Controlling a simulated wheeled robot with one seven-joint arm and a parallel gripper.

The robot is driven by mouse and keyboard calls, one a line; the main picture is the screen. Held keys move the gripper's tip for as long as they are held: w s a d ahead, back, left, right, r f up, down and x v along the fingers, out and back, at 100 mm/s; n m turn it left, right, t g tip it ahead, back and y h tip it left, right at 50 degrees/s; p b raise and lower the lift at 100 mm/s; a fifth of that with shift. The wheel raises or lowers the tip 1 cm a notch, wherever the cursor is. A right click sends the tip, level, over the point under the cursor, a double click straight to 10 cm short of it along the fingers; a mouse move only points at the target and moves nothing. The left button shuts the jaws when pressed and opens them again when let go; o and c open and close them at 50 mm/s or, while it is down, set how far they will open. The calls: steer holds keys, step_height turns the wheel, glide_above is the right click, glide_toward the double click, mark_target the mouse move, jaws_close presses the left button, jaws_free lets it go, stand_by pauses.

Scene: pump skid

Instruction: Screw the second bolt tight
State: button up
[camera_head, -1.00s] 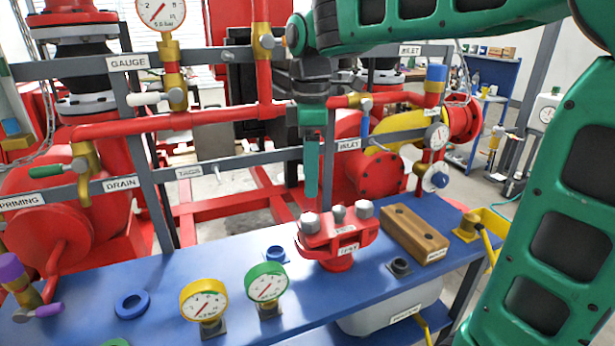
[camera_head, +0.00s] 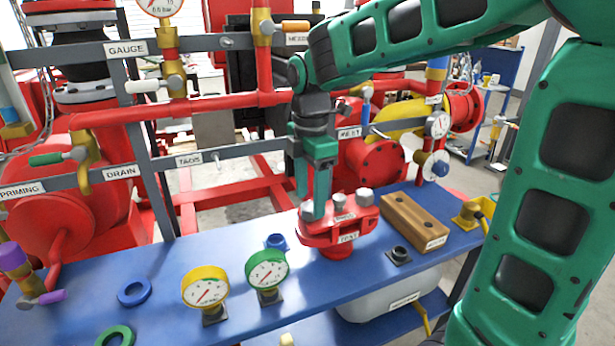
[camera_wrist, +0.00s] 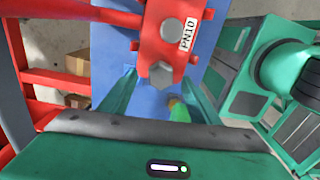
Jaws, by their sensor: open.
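A red flange (camera_head: 330,236) stands on the blue bench with grey hex bolts in its top. The middle bolt (camera_head: 338,200) and right bolt (camera_head: 365,194) show clearly in the head view; the left bolt (camera_head: 306,211) is partly hidden behind my fingers. My gripper (camera_head: 319,208) points down at the left end of the flange. In the wrist view my gripper (camera_wrist: 161,78) is open, and the nearest bolt head (camera_wrist: 161,73) lies between the lines of its two fingertips. Another bolt head (camera_wrist: 171,30) is farther up. I cannot tell whether the fingers touch the bolt.
A wooden block (camera_head: 415,220) with holes lies right of the flange. A green gauge (camera_head: 267,269) and a yellow gauge (camera_head: 206,287) stand to its left. Grey rails and a red pipe (camera_head: 200,105) run behind. Blue bench top (camera_head: 150,265) is clear between the items.

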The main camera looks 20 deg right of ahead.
mark_target(310, 221)
steer(key=shift+f, duration=1.35)
steer(key=c, duration=1.2)
steer(key=shift+o, duration=1.4)
steer(key=shift+c, duration=1.2)
steer(key=m, duration=1.1)
steer(key=shift+m, duration=0.3)
steer(key=m, duration=0.3)
